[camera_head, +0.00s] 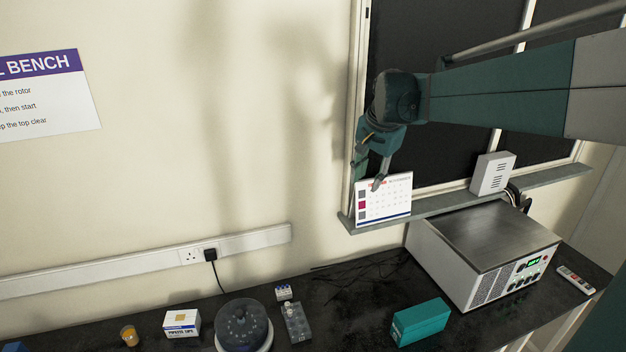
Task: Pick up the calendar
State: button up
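The calendar (391,204) is a white desk calendar with a month grid, a dark blue strip at the bottom and small coloured blocks at its left. It stands near the left end of the window sill. My gripper (370,184) is at its top left, reaching down from above. One finger overlaps the front of the calendar; the other is at or behind its left edge, partly hidden. I cannot tell whether the fingers touch it or how far they are closed.
The window sill (440,208) also holds a white vented box (493,173) to the right. Below, the dark bench (350,310) bears a large metal instrument (484,252), a teal box (420,321), a round dark device (243,325), a pipette tips box (182,323) and a remote (575,279).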

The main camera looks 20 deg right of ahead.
aim_at(389, 186)
jog(key=w+d+f+m, duration=0.1)
jog(key=w+d+m, duration=0.1)
jog(key=w+d, duration=0.3)
jog(key=w+d+f+m+g+p, duration=0.1)
jog(key=w+d, duration=0.4)
jog(key=d, duration=0.6)
jog(key=shift+w+f+m+g+y+p, duration=0.3)
jog(key=shift+f+m, duration=0.25)
jog(key=shift+m, duration=0.75)
jog(key=shift+w+f, duration=0.15)
jog(key=shift+f, duration=0.95)
jog(key=shift+w+f, duration=0.2)
jog(key=shift+f, duration=0.95)
jog(key=shift+w+f, duration=0.15)
jog(key=shift+f, duration=0.95)
jog(key=shift+f, duration=0.1)
jog(key=shift+w+f+p, duration=0.15)
jog(key=shift+f+p, duration=0.05)
jog(key=shift+f, duration=1.05)
jog(key=shift+w+f+p, duration=0.15)
jog(key=shift+f+p, duration=0.05)
jog(key=shift+f, duration=1)
